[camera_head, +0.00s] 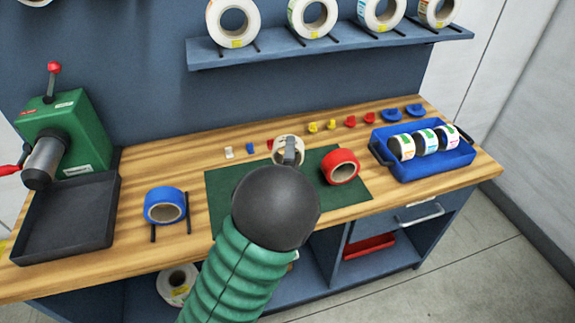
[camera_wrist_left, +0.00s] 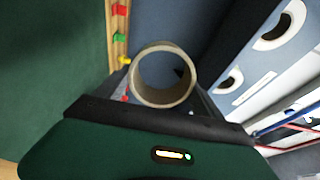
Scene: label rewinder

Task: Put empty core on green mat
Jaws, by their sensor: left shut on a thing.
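The empty core (camera_wrist_left: 138,82) is a plain tan cardboard ring, held between the fingers of my left gripper (camera_wrist_left: 165,92) in the left wrist view. In the head view the core (camera_head: 279,144) is a pale ring at the far edge of the green mat (camera_head: 222,190), partly covered by my left gripper (camera_head: 291,150). My dark round wrist and green arm hide the middle and front of the mat. The mat also fills the left of the wrist view (camera_wrist_left: 45,75). I cannot tell the core's height above it. My right gripper is not in view.
A red tape roll (camera_head: 341,167) is on the mat's right part. A blue roll (camera_head: 164,206) sits on dark rails to the left. A blue crate (camera_head: 440,165) holds label rolls at right. A green machine (camera_head: 72,135) and black tray (camera_head: 68,228) are at left. Small coloured pieces line the back.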

